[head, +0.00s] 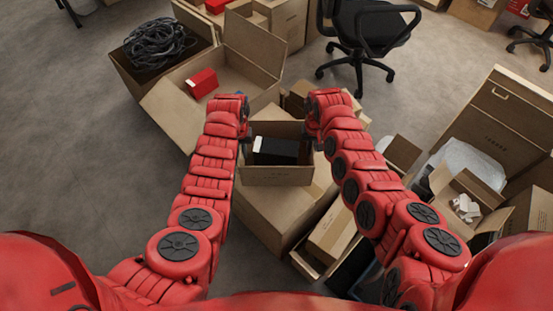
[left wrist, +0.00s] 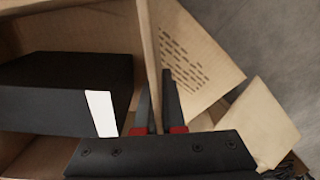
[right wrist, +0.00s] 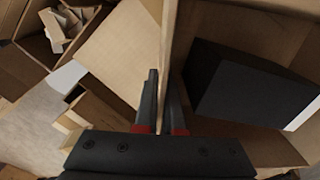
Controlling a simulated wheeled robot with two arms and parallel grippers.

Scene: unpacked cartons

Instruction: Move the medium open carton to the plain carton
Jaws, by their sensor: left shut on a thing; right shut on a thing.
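The medium open carton (head: 278,177) is between my two arms in the head view, with a black box (head: 276,151) with a white label inside it. My left gripper (head: 245,136) is shut on its left wall; the left wrist view shows the fingers (left wrist: 158,105) on either side of that wall (left wrist: 150,50). My right gripper (head: 315,136) is shut on its right wall; the right wrist view shows the fingers (right wrist: 162,105) astride that wall (right wrist: 169,40). A closed brown carton (head: 265,212) lies below it; whether they touch is unclear. I cannot tell which carton is the plain one.
A large open carton (head: 180,107) with a red box (head: 202,83) stands beyond, beside a carton of black cables (head: 157,45). Several cartons crowd the right, one with crumpled paper (head: 466,207). An office chair (head: 365,35) stands at the back. Floor at left is clear.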

